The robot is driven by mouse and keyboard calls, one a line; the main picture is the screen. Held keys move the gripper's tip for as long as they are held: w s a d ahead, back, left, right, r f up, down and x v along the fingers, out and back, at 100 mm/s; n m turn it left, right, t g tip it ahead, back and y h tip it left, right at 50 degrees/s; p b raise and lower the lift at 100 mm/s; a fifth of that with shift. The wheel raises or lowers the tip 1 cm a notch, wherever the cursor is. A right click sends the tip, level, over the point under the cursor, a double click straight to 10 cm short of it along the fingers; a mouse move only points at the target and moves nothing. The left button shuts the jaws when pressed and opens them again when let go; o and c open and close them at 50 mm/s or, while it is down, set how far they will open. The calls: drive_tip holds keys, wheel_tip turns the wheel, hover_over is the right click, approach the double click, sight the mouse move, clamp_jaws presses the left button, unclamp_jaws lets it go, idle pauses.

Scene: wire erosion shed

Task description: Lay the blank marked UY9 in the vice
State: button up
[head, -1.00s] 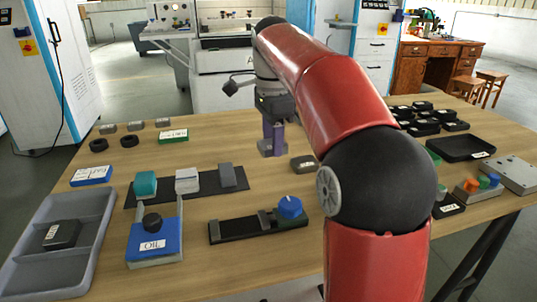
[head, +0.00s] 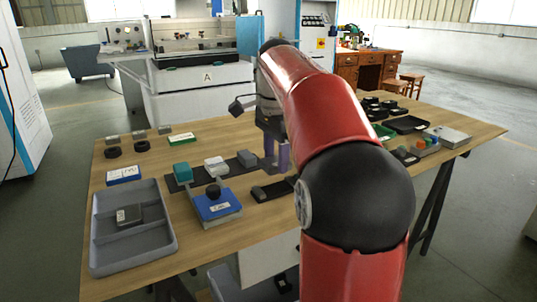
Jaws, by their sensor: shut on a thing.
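My gripper (head: 277,160) is at the end of the red arm, over the table's middle. Its purple fingers are shut on a small grey block (head: 266,164); the fingers hide much of it and I cannot read any mark on it. The dark rail of what looks like the vice (head: 270,191) lies just below and in front of the gripper. Its right end, with the blue knob seen earlier, is hidden behind my arm.
A black strip bears teal (head: 182,170), white (head: 215,165) and grey (head: 247,158) blocks. A blue-topped box (head: 217,206) stands before it. A grey tray (head: 163,249) holds a dark labelled block (head: 129,216). Dark pieces (head: 374,108) and a black tray (head: 407,124) lie right.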

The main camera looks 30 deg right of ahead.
sight(275, 188)
drive_tip(key=shift+f+b, duration=1.5)
drive_tip(key=shift+f, duration=0.55)
drive_tip(key=shift+f+b, duration=0.4)
drive_tip(key=shift+f, duration=0.3)
drive_tip(key=o, duration=1.8)
drive_tip(key=shift+c, duration=0.2)
drive_tip(key=shift+r+p, duration=2.1)
drive_tip(key=shift+r, duration=1.4)
